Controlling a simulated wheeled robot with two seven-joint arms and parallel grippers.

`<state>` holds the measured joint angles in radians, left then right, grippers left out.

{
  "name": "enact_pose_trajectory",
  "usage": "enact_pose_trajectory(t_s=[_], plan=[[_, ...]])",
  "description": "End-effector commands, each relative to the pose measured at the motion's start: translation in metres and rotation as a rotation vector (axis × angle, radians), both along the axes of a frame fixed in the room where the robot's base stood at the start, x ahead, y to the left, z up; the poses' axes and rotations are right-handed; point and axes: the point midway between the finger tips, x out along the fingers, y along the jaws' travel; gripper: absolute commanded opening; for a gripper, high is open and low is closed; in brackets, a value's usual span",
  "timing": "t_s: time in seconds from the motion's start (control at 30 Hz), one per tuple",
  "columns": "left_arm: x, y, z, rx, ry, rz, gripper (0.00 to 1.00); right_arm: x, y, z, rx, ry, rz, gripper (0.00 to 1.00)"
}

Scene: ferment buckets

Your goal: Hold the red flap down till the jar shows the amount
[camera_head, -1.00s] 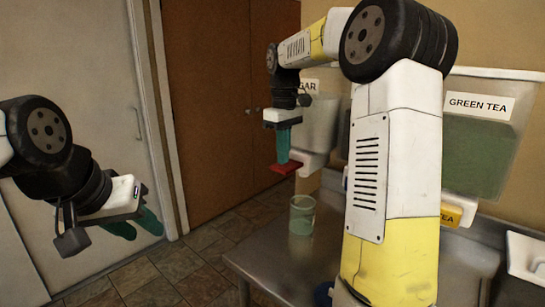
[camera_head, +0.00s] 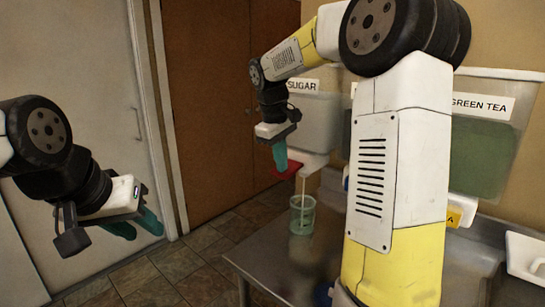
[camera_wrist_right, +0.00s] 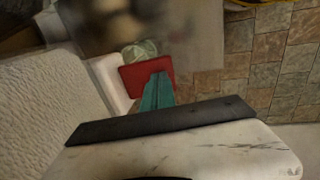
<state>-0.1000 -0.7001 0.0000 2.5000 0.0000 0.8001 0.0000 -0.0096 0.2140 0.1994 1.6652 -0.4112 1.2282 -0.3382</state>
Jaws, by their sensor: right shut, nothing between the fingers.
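The red flap (camera_head: 291,169) sits under the spout of the white SUGAR dispenser (camera_head: 318,125). My right gripper (camera_head: 280,157) is shut and empty, its teal fingertips against the flap. In the right wrist view the fingertips (camera_wrist_right: 158,92) overlap the red flap (camera_wrist_right: 140,72). A thin pale stream (camera_head: 303,188) falls from below the spout into the clear greenish jar (camera_head: 302,217) on the metal table. The jar also shows behind the flap in the wrist view (camera_wrist_right: 140,48). The level inside is too small to read. My left gripper (camera_head: 136,226) is open and empty, far left.
The steel table (camera_head: 270,262) has clear room left of and in front of the jar. A GREEN TEA bin (camera_head: 478,150) is at the right, partly behind my right arm. A white tray (camera_head: 525,255) lies at the right edge.

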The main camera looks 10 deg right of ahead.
Motion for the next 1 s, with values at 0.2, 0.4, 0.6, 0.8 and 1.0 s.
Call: enact_pose_trajectory(t_s=[0.2, 0.4, 0.6, 0.8, 1.0], plan=[[0.0, 0.0, 0.0, 0.0, 0.0, 0.0, 0.36, -0.002, 0.003, -0.012, -0.113, -0.085, 0.002, 0.0], [0.0, 0.0, 0.0, 0.0, 0.0, 0.0, 0.36, -0.003, 0.003, -0.02, -0.107, -0.082, -0.001, 0.0], [0.0, 0.0, 0.0, 0.0, 0.0, 0.0, 0.36, -0.003, 0.003, -0.025, -0.107, -0.081, -0.001, 0.0], [0.0, 0.0, 0.0, 0.0, 0.0, 0.0, 0.36, -0.003, 0.003, -0.028, -0.106, -0.078, -0.001, 0.0], [0.0, 0.0, 0.0, 0.0, 0.0, 0.0, 0.36, -0.003, 0.003, -0.029, -0.106, -0.075, -0.001, 0.0]])
